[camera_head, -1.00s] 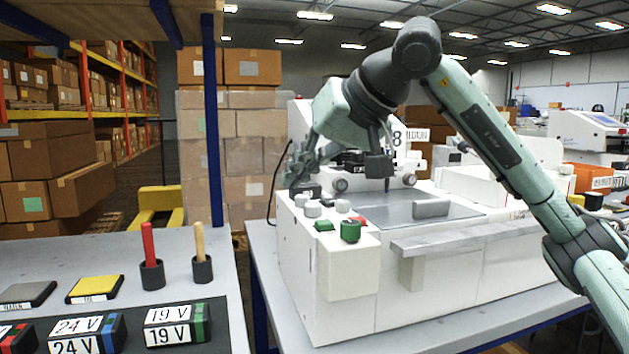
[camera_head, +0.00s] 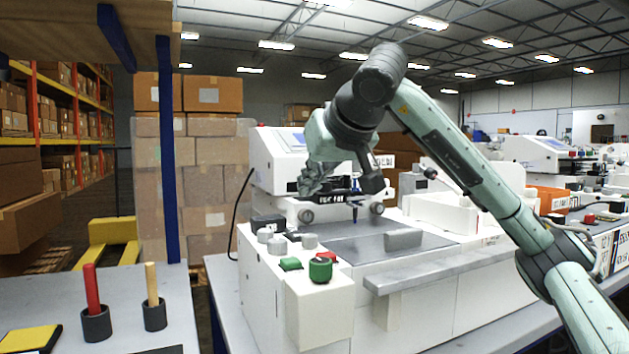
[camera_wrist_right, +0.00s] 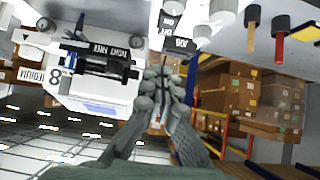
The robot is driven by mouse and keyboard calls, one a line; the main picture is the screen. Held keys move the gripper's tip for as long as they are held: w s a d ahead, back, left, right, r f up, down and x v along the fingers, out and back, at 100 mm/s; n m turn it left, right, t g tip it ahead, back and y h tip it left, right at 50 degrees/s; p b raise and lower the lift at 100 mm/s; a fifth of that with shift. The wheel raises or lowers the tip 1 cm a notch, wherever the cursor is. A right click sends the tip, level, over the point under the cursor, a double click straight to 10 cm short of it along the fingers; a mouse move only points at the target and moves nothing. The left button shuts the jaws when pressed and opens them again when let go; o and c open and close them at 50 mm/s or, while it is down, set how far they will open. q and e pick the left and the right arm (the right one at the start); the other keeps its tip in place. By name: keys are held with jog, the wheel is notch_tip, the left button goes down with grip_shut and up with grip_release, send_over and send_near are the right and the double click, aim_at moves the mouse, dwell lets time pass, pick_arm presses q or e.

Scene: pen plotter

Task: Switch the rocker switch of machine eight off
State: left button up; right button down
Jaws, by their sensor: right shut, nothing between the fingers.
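Machine eight (camera_head: 262,290) is a white plotter with a screen, knobs and buttons, in the middle of the head view. My right gripper (camera_head: 308,187) is shut and empty in front of the machine's upper housing, above the control corner. Its fingers also show in the right wrist view (camera_wrist_right: 162,78), apart from the small black labelled block (camera_wrist_right: 180,44). That block also shows in the head view (camera_head: 268,223). I cannot clearly make out the rocker switch or its position. My left gripper is out of view.
A green knob (camera_head: 320,270), a green button (camera_head: 290,264) and grey knobs (camera_head: 310,241) stand around the front control corner. A grey rail (camera_head: 450,268) runs along the machine's front. A blue post (camera_head: 168,170) and a side table with red (camera_head: 92,290) and wooden (camera_head: 152,285) sticks are left.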

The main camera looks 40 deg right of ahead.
aim_at(294, 228)
jog(key=x, duration=0.5)
jog(key=shift+w+f, duration=0.25)
jog(key=shift+f, duration=0.1)
notch_tip(294, 228, down, 2)
jog(key=shift+d+f+b, duration=0.1)
jog(key=shift+f+b, duration=0.05)
jog(key=shift+b, duration=0.25)
jog(key=shift+w+f, duration=0.15)
jog(key=shift+f, duration=0.4)
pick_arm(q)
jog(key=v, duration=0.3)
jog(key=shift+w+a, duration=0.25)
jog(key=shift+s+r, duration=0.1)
pick_arm(e)
jog(key=shift+r, duration=0.1)
jog(key=g+p, duration=0.1)
jog(key=p, duration=0.2)
jog(key=shift+w, duration=0.2)
jog(key=shift+f, duration=0.4)
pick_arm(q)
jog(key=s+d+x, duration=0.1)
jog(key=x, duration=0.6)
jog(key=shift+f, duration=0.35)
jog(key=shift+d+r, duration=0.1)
